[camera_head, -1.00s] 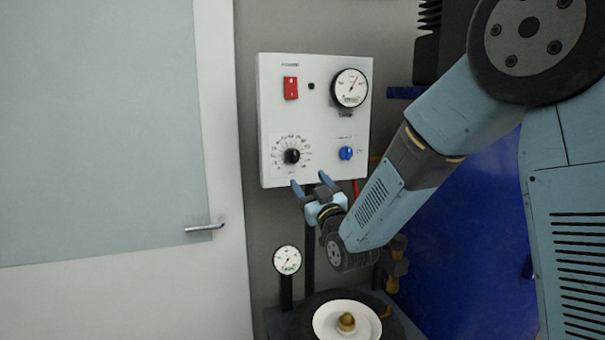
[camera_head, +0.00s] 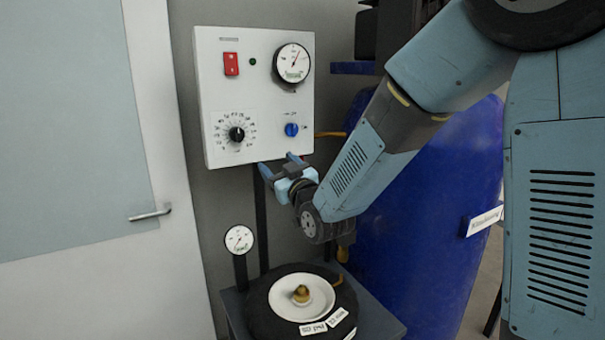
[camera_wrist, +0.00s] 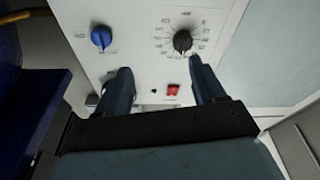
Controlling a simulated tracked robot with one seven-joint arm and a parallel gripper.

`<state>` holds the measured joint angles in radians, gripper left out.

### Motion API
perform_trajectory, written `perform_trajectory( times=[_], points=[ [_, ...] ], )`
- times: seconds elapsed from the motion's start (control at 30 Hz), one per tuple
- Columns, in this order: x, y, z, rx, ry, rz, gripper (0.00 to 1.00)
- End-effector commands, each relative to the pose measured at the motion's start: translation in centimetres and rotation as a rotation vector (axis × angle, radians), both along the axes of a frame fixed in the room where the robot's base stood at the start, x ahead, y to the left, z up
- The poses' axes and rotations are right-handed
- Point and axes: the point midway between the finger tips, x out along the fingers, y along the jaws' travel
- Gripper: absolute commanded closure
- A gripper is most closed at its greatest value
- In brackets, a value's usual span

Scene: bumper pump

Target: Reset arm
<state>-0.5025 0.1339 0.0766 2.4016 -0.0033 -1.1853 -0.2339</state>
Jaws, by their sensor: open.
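My gripper (camera_head: 277,166) is open and empty, with its fingers pointing up at the lower edge of the white control panel (camera_head: 215,100). The panel carries a red switch (camera_head: 231,64), a round gauge (camera_head: 293,63), a black dial (camera_head: 236,134) and a blue knob (camera_head: 291,129). In the wrist view my gripper (camera_wrist: 158,88) has its fingers spread in front of the panel. The blue knob (camera_wrist: 101,38) and black dial (camera_wrist: 182,41) show beyond the fingertips, and the red switch (camera_wrist: 173,90) shows between the fingers. I cannot tell whether a finger touches the panel.
Below my gripper stands a dark round unit (camera_head: 262,311) with a white disc (camera_head: 283,306) and brass fitting (camera_head: 301,294). A small gauge (camera_head: 239,239) stands beside it. A blue tank (camera_head: 420,220) is at right, a door with a handle (camera_head: 150,214) at left.

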Motion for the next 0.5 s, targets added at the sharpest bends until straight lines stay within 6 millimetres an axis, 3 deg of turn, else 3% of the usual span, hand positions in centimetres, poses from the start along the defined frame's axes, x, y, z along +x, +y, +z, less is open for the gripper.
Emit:
perform_trajectory(
  times=[0.03,0.27,0.5],
  points=[
    [0.3,-1.6,0.7,-0.019,0.037,-0.025,0.31],
    [0.1,-8.3,1.3,-0.103,0.258,-0.127,0.31],
    [-2.7,-15.7,1.1,-0.163,0.503,-0.243,0.31]
  ],
)
